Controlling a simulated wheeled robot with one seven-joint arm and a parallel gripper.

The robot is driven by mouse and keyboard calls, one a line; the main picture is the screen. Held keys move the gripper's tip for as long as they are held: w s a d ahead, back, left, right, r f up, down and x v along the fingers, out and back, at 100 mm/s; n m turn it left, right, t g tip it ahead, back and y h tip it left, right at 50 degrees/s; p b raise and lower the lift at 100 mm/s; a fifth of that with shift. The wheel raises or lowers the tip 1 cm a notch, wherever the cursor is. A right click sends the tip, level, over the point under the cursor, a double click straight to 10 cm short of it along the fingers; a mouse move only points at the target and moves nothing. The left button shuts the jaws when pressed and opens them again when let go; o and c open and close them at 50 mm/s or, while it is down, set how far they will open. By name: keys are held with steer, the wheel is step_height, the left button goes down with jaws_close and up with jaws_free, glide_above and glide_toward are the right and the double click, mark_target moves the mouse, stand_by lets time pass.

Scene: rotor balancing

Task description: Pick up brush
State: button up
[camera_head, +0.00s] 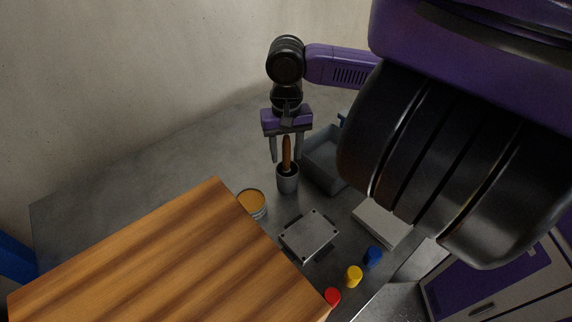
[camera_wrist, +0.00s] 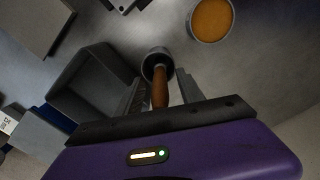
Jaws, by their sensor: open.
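The brush shows as a brown wooden handle (camera_head: 287,154) standing upright in a dark grey cup (camera_head: 288,183) on the grey table. Its lower end is hidden inside the cup. My gripper (camera_head: 287,160) points down from above, open, with one finger on each side of the handle. In the wrist view the handle (camera_wrist: 160,88) lies between the two open fingers, and the cup (camera_wrist: 157,58) is just beyond the fingertips. I cannot tell whether either finger touches the handle.
A tin of orange-yellow content (camera_head: 252,203) stands left of the cup. A grey bin (camera_head: 324,165) is close on the right. A grey plate (camera_head: 310,235) and red (camera_head: 332,296), yellow (camera_head: 354,275) and blue (camera_head: 373,256) pieces lie nearer. A wooden board (camera_head: 160,265) fills the front left.

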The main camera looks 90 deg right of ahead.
steer(key=shift+f, duration=0.3)
jaws_close()
steer(key=shift+r, duration=0.1)
